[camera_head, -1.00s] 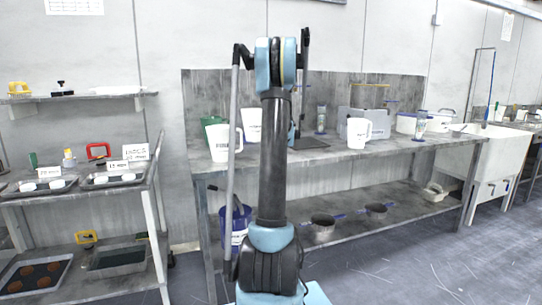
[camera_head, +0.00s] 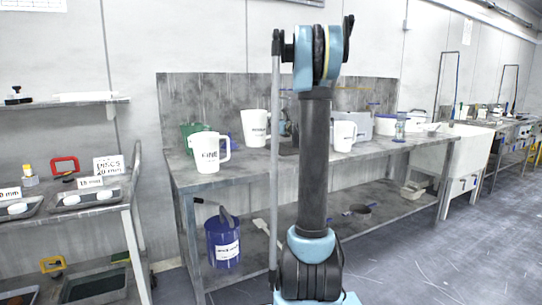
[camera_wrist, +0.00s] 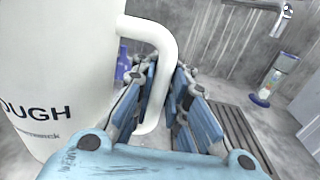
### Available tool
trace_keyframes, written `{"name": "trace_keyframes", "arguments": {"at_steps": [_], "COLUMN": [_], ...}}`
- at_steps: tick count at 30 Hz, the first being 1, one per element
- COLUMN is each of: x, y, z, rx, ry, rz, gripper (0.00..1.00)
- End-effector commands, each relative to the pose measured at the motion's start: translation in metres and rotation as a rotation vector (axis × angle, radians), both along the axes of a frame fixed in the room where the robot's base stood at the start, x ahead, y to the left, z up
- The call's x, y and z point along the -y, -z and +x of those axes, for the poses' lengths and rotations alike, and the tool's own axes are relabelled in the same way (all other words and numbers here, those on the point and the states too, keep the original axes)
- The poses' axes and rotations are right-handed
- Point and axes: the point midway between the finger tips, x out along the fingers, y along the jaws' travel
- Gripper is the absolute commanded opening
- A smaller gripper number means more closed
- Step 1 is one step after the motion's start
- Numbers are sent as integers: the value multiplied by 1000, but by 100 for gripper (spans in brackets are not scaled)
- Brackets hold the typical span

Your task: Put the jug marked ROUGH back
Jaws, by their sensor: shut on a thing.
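The white jug marked ROUGH (camera_wrist: 60,85) fills the left of the wrist view; its first letter is cut off by the frame edge. My gripper (camera_wrist: 162,75) is shut on its handle, with the blue-grey fingers on both sides of the grip. In the head view, a white jug (camera_head: 254,128) just left of my arm appears to be this one, though its label is too small to read surely. My gripper is mostly hidden behind my arm there. I cannot tell whether the jug's base touches the bench.
On the bench (camera_head: 225,176) stand a white FINE jug (camera_head: 207,153), a green jug (camera_head: 189,129) behind it, and another white jug (camera_head: 344,136) right of my arm. A bottle (camera_wrist: 268,85) shows in the wrist view. A blue bucket (camera_head: 223,242) sits below. A trolley (camera_head: 132,240) is left.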

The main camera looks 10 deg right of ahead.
Motion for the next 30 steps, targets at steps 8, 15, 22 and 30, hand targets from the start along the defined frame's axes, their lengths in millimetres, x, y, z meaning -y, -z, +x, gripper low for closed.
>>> {"name": "trace_keyframes", "arguments": {"at_steps": [8,15,22,30], "x": [-2,-3,-3,-3], "y": [39,60,84,86], "z": [0,0,0,0], "rx": [0,0,0,0], "ry": [-1,-2,-2,-2], "rz": [0,0,0,0], "gripper": [0,0,0,0]}}
